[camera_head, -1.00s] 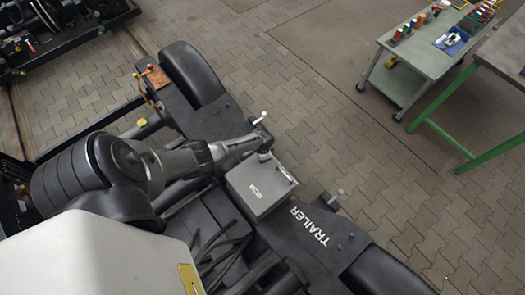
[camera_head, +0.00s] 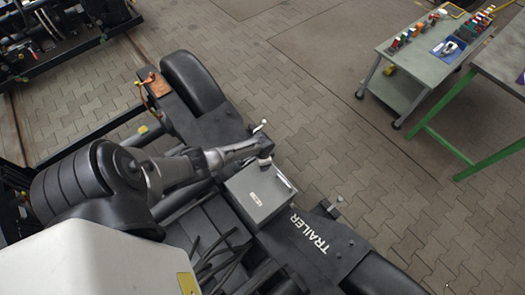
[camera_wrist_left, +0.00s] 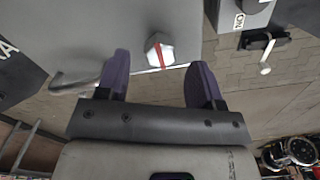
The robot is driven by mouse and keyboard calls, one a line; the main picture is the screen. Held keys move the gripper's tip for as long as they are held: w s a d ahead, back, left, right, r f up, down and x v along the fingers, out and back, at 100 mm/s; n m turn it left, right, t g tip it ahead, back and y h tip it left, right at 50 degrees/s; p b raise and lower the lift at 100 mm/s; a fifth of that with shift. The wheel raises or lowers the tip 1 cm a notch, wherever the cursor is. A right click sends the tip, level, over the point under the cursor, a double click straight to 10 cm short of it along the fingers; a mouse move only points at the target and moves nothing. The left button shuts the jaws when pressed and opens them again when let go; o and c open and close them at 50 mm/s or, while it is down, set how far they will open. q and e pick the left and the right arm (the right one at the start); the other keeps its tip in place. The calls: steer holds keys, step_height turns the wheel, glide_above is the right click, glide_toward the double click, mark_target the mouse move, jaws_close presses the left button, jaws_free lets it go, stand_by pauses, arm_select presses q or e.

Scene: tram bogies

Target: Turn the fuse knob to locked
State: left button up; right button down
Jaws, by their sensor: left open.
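The fuse box (camera_head: 258,198) is a grey box on the dark bogie frame marked TRAILER in the head view. In the left wrist view, the grey box face (camera_wrist_left: 85,25) fills the upper part. The fuse knob (camera_wrist_left: 158,50) stands out from it, light grey and faceted with a red line. My left gripper (camera_wrist_left: 158,65) is open, with its purple fingers to either side of the knob and the knob around fingertip level. Contact cannot be told. In the head view the left gripper (camera_head: 264,158) is at the box's far edge, and the knob is hidden.
A bar handle (camera_wrist_left: 75,82) is on the box, left of the fingers. A bracket with a white-tipped lever (camera_wrist_left: 265,68) lies to the right. In the head view, a grey cart (camera_head: 425,60) and a green-legged table (camera_head: 440,125) stand at right, with clear paving between.

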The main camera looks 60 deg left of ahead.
arm_select(q)
step_height(320, 180, up, 11)
steer(key=p, duration=0.2)
steer(key=shift+p, duration=0.35)
stand_by(0.4)
